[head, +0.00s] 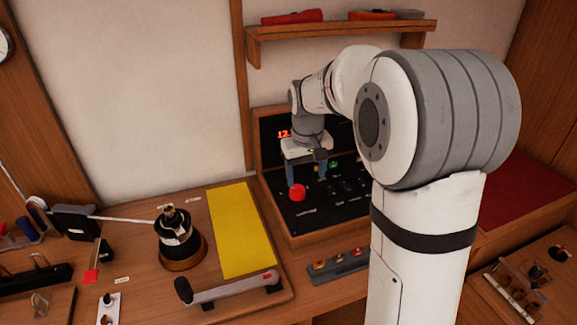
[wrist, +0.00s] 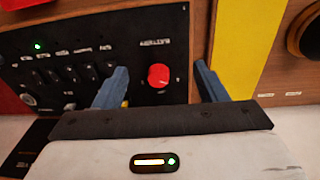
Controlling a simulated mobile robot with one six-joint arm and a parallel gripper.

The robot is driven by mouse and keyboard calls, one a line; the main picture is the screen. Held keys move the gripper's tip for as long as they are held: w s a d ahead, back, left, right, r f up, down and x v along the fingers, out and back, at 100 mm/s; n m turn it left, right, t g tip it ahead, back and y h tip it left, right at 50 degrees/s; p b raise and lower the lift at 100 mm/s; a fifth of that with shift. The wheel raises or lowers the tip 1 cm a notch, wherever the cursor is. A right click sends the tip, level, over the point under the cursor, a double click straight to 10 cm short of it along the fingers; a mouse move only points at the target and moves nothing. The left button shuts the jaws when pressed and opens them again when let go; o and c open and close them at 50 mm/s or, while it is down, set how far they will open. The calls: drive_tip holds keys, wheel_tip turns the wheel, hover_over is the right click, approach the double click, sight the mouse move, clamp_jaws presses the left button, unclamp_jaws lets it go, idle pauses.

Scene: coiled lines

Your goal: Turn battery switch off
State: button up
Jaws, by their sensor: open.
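The battery switch is a red rotary knob (head: 298,192) on the lower left of a black panel (head: 325,213). In the wrist view the red knob (wrist: 159,75) shows between and beyond the two blue fingers, with a white label beside it. My gripper (head: 307,178) is in front of the panel near the knob. It is open and empty, and its fingers (wrist: 158,84) stand apart on either side of the knob in the picture. I cannot tell how far the fingertips are from the panel. The knob's pointer position is too small to read.
The panel also carries several black toggle switches (wrist: 70,74), a green light (wrist: 38,46) and a red number display (head: 284,134). A yellow sheet (head: 238,230), a winch (head: 176,240) and a winch handle (head: 232,289) are on the bench to the left. A shelf (head: 340,30) hangs above.

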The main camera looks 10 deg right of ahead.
drive_tip(key=n+g+p, duration=0.1)
hover_over(297, 188)
drive_tip(key=f, duration=0.6)
drive_tip(key=shift+s+a, duration=0.2)
drive_tip(key=shift+a, duration=0.05)
drive_tip(key=shift+w+f, duration=0.2)
drive_tip(key=shift+f, duration=0.45)
drive_tip(key=f, duration=0.2)
drive_tip(key=f+p, duration=0.1)
drive_tip(key=f, duration=0.3)
drive_tip(key=shift+d+f+p, duration=0.25)
drive_tip(key=shift+f+p, duration=0.05)
drive_tip(key=shift+f, duration=0.1)
drive_tip(key=shift+c, duration=0.4)
